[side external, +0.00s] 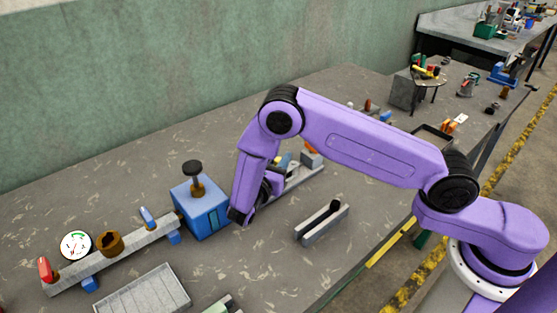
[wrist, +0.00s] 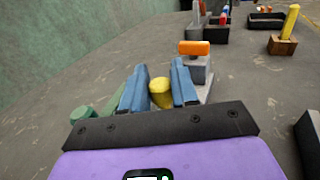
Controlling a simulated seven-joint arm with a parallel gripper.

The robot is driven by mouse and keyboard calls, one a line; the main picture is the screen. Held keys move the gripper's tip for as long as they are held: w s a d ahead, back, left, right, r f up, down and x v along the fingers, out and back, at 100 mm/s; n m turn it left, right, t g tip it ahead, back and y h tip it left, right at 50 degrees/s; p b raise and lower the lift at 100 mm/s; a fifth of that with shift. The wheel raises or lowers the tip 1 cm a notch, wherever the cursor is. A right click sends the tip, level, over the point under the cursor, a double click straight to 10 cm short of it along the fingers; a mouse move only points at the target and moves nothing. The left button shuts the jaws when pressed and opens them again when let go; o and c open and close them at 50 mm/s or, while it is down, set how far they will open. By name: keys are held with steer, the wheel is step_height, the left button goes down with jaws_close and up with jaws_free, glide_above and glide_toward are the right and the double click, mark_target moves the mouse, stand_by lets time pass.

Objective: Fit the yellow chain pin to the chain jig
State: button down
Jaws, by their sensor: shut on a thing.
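My gripper (wrist: 158,78) has two blue fingers shut on a yellow round-ended piece, the yellow chain pin (wrist: 160,93). The pin's lower part is hidden by the gripper body. Just beyond the fingers is a grey block with an orange cylinder (wrist: 195,48) on top, on a grey rail. In the side external view this grey rail (side external: 301,181) lies behind my wrist, which partly hides it. It may be the chain jig, but I cannot be certain. I cannot tell whether the pin touches it.
A blue box with a black knob (side external: 202,210) stands left of my wrist. A long grey bar (side external: 128,252) with a gauge lies at the left. A grey slotted block (side external: 322,223) sits in front. A green cylinder (wrist: 82,114) lies left of the fingers. Bare table lies around the slotted block.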

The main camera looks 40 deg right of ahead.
steer(key=c, duration=0.8)
jaws_free()
steer(key=v, duration=1.7)
steer(key=shift+s+a, duration=0.1)
steer(key=shift+a, duration=0.1)
steer(key=shift+r, duration=0.1)
